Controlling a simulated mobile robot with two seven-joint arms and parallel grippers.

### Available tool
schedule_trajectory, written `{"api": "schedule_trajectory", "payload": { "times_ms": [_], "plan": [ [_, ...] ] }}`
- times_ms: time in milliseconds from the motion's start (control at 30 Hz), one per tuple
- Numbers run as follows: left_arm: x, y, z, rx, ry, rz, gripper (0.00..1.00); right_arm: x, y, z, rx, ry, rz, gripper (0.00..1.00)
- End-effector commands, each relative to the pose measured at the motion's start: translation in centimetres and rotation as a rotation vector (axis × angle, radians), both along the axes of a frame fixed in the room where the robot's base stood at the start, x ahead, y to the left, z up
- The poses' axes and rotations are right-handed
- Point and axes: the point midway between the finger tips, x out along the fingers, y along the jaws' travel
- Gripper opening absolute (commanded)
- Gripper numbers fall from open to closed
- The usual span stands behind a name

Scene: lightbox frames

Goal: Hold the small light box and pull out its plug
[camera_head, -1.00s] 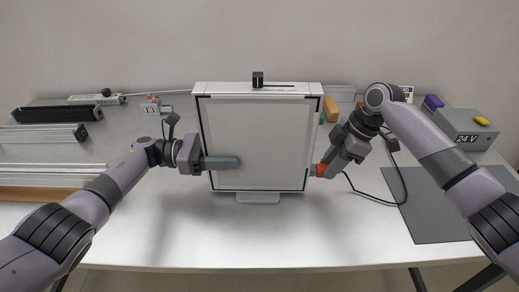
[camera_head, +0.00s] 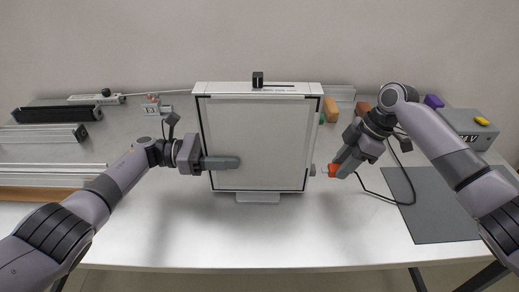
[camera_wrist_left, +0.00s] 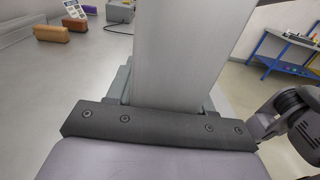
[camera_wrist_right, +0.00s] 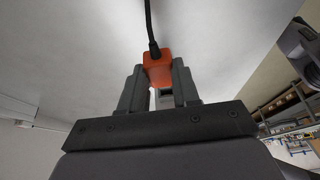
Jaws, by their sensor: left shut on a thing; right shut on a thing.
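The light box (camera_head: 258,135) stands upright on the table, a pale panel in a white frame with black corner marks. My left gripper (camera_head: 222,163) is shut on its left edge, one finger across the front face; the box's edge also fills the left wrist view (camera_wrist_left: 180,50). My right gripper (camera_head: 342,168) is shut on the orange plug (camera_head: 334,170), right of the box. A small gap shows between the plug and the socket (camera_head: 312,170) on the box's right side. In the right wrist view the plug (camera_wrist_right: 157,68) sits between the fingers, its black cable running upward.
A black cable (camera_head: 385,198) runs from the plug over the table toward the grey 24 V supply (camera_head: 468,128). A dark grey mat (camera_head: 438,205) lies at right. Aluminium profiles (camera_head: 45,134) lie at left. The table front is clear.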

Motion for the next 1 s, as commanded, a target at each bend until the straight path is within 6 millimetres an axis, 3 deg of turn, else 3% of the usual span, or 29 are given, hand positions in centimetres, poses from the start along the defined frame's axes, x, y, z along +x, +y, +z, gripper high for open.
{"api": "schedule_trajectory", "payload": {
  "times_ms": [500,1000],
  "plan": [
    [0.0,0.0,0.0,0.000,0.000,0.001,0.13,0.0,-1.6,0.0,0.001,0.000,-0.001,0.00],
    [0.0,0.0,0.0,0.000,0.000,0.001,0.13,0.0,-1.6,0.5,0.001,-0.001,0.001,0.00]
  ]
}}
